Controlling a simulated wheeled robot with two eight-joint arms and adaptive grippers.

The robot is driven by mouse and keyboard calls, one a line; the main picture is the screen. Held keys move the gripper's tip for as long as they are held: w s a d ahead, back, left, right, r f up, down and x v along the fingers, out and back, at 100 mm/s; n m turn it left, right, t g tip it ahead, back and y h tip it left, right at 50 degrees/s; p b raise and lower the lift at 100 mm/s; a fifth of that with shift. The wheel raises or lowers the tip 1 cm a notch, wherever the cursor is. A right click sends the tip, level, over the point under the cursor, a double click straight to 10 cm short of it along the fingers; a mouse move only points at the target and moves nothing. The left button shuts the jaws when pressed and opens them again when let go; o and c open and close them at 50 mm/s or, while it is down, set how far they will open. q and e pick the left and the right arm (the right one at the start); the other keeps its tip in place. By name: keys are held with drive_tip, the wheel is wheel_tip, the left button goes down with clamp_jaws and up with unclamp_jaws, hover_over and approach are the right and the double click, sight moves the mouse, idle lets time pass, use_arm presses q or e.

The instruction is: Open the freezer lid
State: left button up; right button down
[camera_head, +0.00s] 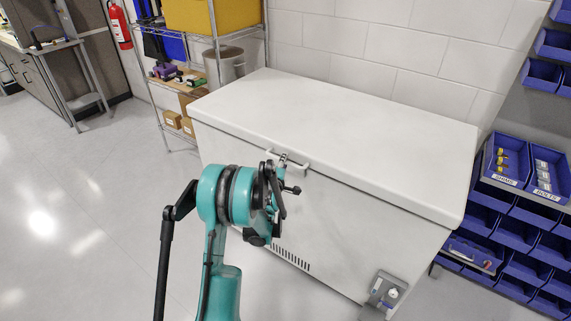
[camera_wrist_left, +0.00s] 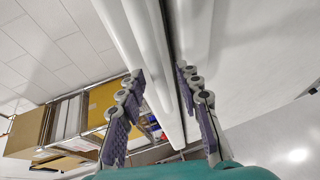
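The white chest freezer (camera_head: 330,235) stands against the wall in the head view. Its flat lid (camera_head: 345,130) lies closed on top. A white bar handle (camera_head: 301,167) sits on the front edge of the lid, partly covered by my gripper. My left gripper (camera_head: 281,176) is at this handle, in front of the freezer. In the left wrist view my left gripper (camera_wrist_left: 160,72) has its two fingers spread apart, with the white lid edge (camera_wrist_left: 152,45) running between them. I cannot tell whether the fingers touch the handle. My right gripper is in neither view.
A wire shelf (camera_head: 215,40) with a yellow bin and a grey bucket (camera_head: 224,65) stands left of the freezer. Blue bins (camera_head: 507,165) stand close on its right. A fire extinguisher (camera_head: 120,25) hangs at the back left. The floor (camera_head: 90,200) at left is clear.

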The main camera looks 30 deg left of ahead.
use_arm(q)
drive_tip(key=shift+w+a+f, duration=0.1)
drive_tip(key=shift+w+a, duration=0.15)
drive_tip(key=shift+w, duration=0.45)
clamp_jaws()
